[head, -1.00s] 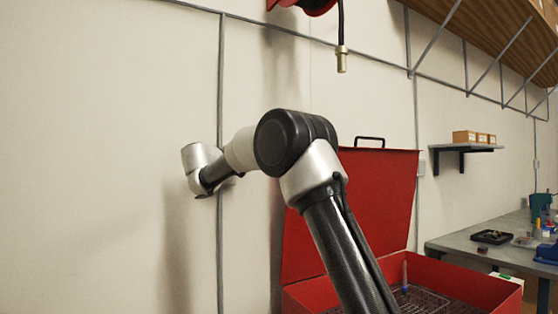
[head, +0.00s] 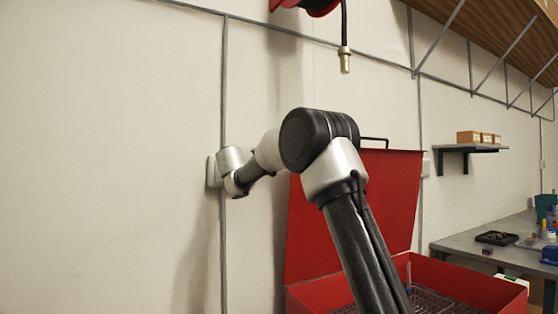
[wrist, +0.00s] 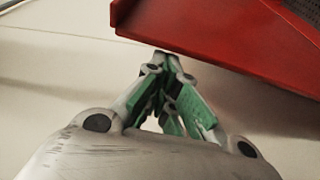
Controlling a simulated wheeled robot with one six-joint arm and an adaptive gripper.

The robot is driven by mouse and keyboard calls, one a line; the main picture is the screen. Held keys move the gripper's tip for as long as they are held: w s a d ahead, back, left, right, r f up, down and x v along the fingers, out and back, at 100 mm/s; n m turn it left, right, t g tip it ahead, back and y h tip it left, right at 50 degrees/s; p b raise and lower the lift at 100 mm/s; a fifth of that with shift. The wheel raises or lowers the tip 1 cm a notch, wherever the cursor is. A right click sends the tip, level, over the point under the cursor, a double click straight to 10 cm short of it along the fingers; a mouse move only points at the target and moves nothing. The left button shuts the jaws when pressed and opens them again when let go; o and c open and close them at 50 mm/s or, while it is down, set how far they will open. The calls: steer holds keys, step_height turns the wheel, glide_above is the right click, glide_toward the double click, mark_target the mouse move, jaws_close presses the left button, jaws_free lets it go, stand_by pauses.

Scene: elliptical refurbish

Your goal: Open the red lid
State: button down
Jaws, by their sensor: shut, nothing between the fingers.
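The red lid (head: 400,200) stands raised, nearly upright, at the back of the red box (head: 470,283) in the head view. A dark handle (head: 375,139) shows at its top edge. My arm crosses in front and hides part of the lid and box. In the wrist view my gripper (wrist: 166,62), with green-sided fingers, is shut and empty. A red panel edge (wrist: 215,40) lies just beyond and right of the fingertips; I cannot tell whether it is lid or box, or whether they touch. The fingers are not discernible in the head view.
Inside the box is a wire rack (head: 432,300). A workbench (head: 490,253) with small items stands at right, below a wall shelf (head: 470,148) with boxes. A hose end (head: 345,61) hangs above. The pale wall at left is mostly clear.

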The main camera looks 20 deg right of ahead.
stand_by(0.3)
steer(key=s+f+m, duration=0.2)
steer(key=s, duration=0.8)
steer(key=shift+s+d+m+h, duration=0.25)
steer(key=shift+d+m+h, duration=0.05)
steer(key=shift+d+h, duration=0.1)
steer(key=w+a+r, duration=0.1)
steer(key=w, duration=0.3)
steer(key=v, duration=0.9)
steer(key=shift+s, duration=0.25)
